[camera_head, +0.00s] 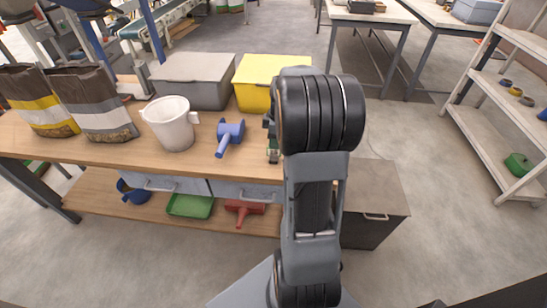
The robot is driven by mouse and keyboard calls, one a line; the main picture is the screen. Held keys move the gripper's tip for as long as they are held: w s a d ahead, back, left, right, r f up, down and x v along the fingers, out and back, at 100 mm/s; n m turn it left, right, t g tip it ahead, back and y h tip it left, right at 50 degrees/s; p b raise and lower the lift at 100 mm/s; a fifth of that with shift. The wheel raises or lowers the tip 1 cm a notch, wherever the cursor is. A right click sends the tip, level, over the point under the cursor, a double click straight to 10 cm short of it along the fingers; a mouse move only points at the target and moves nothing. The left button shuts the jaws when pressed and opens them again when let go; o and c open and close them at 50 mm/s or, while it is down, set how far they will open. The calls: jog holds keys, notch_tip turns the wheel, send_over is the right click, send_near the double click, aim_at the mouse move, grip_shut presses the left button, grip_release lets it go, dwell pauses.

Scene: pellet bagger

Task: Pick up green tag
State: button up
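My arm stands in the middle of the view and hides most of my gripper (270,127), which shows as dark parts at the arm's left edge, over the workbench (115,153). A small green and pale thing (273,154) shows just below it near the bench's front edge. It may be the green tag, but it is too small and covered to be sure. I cannot tell whether my gripper touches it, or whether the fingers are open or shut.
On the bench are a blue scoop (230,135), a white jug (171,124), a grey bin (194,80), a yellow bin (268,70) and two bags (92,103). A green tray (190,206) and red scoop (243,208) lie on the lower shelf. Shelving (483,125) stands right.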

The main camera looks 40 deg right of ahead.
aim_at(274, 154)
jog(key=shift+w+a+f, duration=0.1)
jog(key=shift+w+f, duration=0.05)
jog(key=shift+f, duration=1.15)
jog(key=shift+w+a+f, duration=0.1)
jog(key=shift+f, duration=1.15)
jog(key=shift+c, duration=0.5)
grip_shut()
